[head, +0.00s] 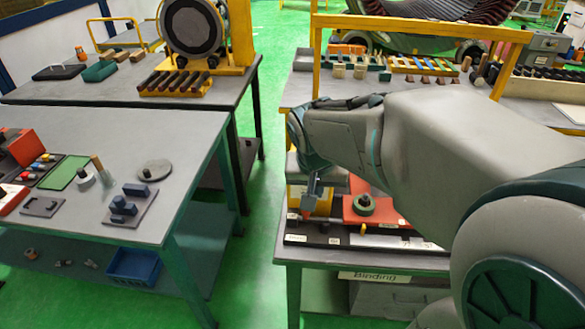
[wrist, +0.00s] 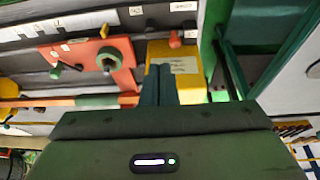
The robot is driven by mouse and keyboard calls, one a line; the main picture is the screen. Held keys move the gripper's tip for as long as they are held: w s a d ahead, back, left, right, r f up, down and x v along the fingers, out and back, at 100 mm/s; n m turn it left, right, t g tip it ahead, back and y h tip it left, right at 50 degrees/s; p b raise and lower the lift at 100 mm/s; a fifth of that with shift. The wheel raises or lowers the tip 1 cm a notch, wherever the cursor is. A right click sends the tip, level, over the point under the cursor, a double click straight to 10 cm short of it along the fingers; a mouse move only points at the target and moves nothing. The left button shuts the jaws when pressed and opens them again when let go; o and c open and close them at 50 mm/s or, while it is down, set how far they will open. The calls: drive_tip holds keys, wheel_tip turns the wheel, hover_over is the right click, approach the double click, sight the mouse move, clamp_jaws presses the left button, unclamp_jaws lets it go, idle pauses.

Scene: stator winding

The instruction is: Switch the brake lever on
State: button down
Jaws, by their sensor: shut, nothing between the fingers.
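My gripper (head: 309,202) points down over the right-hand bench, its fingers closed together with nothing between them. In the wrist view the fingers (wrist: 159,84) lie over a yellow block (wrist: 188,58) with a white label. A small orange-red piece (wrist: 174,40) stands just beyond the fingertips, apart from them in the picture. It may be the brake lever's tip, but I cannot tell for sure. An orange-red plate (wrist: 122,78) beside it carries a green ring (wrist: 108,60) and a small dark handle (wrist: 57,71). My arm hides part of the bench in the head view.
A dark strip with white labels (head: 333,240) runs along the bench's front. A "Binding" sign (head: 374,276) hangs below. A yellow frame (head: 420,28) stands behind my arm. A grey table (head: 110,214) with parts is on the left, with green floor (head: 255,240) between.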

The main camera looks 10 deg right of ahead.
drive_tip(key=w+f+m, duration=0.1)
drive_tip(key=w+f, duration=0.2)
drive_tip(key=w, duration=0.3)
drive_tip(key=shift+a+m+b, duration=0.3)
drive_tip(key=shift+m+b, duration=0.05)
drive_tip(key=shift+m, duration=0.05)
hover_over(316, 219)
drive_tip(key=w+a, duration=0.2)
drive_tip(key=w, duration=0.1)
wheel_tip(316, 219, down, 9)
drive_tip(key=shift+s+d+f, duration=0.15)
drive_tip(key=shift+s, duration=0.1)
drive_tip(key=shift+p, duration=0.3)
